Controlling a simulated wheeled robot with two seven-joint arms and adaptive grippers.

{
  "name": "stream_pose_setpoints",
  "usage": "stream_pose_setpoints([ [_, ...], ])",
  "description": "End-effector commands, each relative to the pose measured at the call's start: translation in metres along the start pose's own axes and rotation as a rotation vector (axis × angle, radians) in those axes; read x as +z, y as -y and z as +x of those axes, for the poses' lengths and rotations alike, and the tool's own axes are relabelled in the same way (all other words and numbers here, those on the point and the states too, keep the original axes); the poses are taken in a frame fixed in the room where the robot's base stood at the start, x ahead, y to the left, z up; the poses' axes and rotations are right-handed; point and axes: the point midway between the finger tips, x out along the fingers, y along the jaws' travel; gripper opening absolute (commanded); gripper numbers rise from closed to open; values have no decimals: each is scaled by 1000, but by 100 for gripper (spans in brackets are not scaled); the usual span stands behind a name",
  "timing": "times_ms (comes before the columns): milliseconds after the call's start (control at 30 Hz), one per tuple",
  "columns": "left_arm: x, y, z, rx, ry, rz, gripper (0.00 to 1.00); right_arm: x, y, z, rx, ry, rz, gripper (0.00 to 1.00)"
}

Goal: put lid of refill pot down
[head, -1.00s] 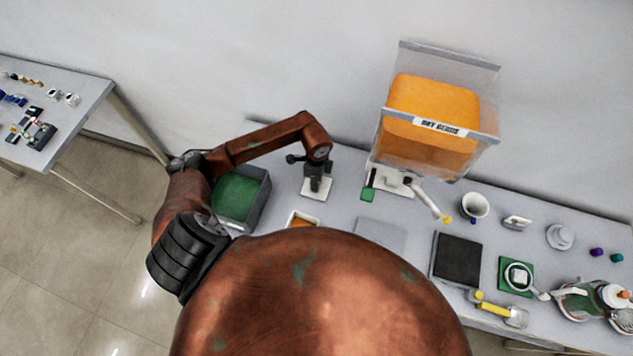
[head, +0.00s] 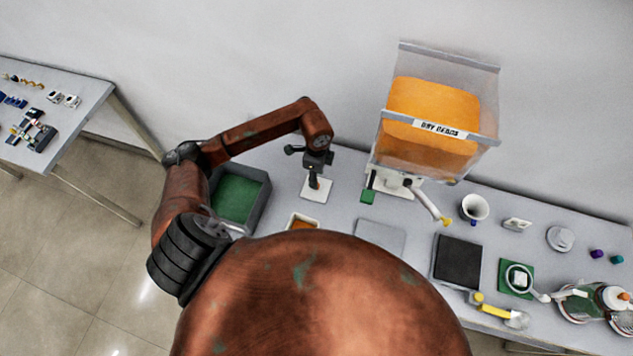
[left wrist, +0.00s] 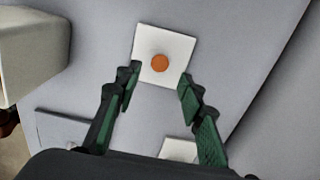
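The lid, a white square plate (head: 315,194) with an orange knob, lies flat on the grey table. It also shows in the left wrist view (left wrist: 148,41), with its orange knob (left wrist: 160,63) uncovered. My left gripper (head: 317,170) is just above the lid in the head view. In the left wrist view my left gripper (left wrist: 158,88) is open, its green-padded fingers spread wide with nothing between them. A small white pot with orange contents (head: 301,222) stands nearer, partly hidden by my own body. My right gripper is not in view.
A grey tray with a green bottom (head: 262,204) stands left of the lid. A clear dispenser with orange contents (head: 436,110) stands to the right on a white base. A flat grey plate (head: 380,236) and a black square (head: 457,259) lie farther right.

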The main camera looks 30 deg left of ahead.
Motion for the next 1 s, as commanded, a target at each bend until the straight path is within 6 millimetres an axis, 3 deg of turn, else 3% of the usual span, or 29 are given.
stream_pose_setpoints([
  [100, 0, 1, -24, -3, 1, 1, 36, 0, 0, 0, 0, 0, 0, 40],
  [333, 0, 0, -52, -1, 0, 0, 36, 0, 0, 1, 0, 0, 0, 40],
  [1000, 0, 0, -58, 1, 0, 0, 36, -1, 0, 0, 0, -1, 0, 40],
])
